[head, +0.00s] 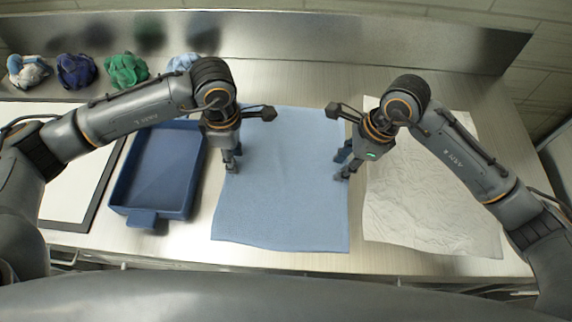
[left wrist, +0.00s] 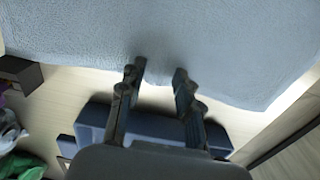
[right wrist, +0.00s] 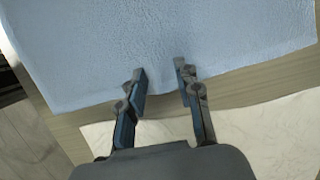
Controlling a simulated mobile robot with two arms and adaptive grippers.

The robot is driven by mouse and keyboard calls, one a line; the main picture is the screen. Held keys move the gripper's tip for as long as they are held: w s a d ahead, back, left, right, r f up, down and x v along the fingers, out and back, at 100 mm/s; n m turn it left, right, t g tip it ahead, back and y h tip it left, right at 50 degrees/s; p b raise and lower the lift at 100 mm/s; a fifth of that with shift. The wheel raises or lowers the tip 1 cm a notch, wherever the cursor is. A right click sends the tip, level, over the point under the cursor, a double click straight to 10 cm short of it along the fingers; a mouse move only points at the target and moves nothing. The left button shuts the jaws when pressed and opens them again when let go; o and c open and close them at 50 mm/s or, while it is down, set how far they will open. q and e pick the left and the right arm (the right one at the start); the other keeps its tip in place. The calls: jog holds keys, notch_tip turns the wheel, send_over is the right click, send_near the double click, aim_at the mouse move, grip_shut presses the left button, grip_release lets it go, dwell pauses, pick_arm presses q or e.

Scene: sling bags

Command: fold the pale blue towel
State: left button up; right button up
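The pale blue towel (head: 282,200) lies spread flat on the counter in the middle of the head view. It fills the upper part of the left wrist view (left wrist: 160,40) and the right wrist view (right wrist: 150,40). My left gripper (head: 232,168) is at the towel's left edge, fingers apart, with the edge near the fingertips in the left wrist view (left wrist: 159,68). My right gripper (head: 340,168) is at the towel's right edge, also with fingers apart, and its tips show at the edge in the right wrist view (right wrist: 160,72). Neither gripper holds cloth.
A blue tray (head: 160,175) stands left of the towel. A wrinkled white cloth (head: 420,200) lies to the right. A white board with a dark frame (head: 60,205) is at far left. Several crumpled cloths, including a green one (head: 126,70), lie along the back.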

pick_arm(q)
jog(key=shift+f, duration=0.15)
grip_shut()
pick_arm(e)
jog(key=shift+f, duration=0.1)
grip_shut()
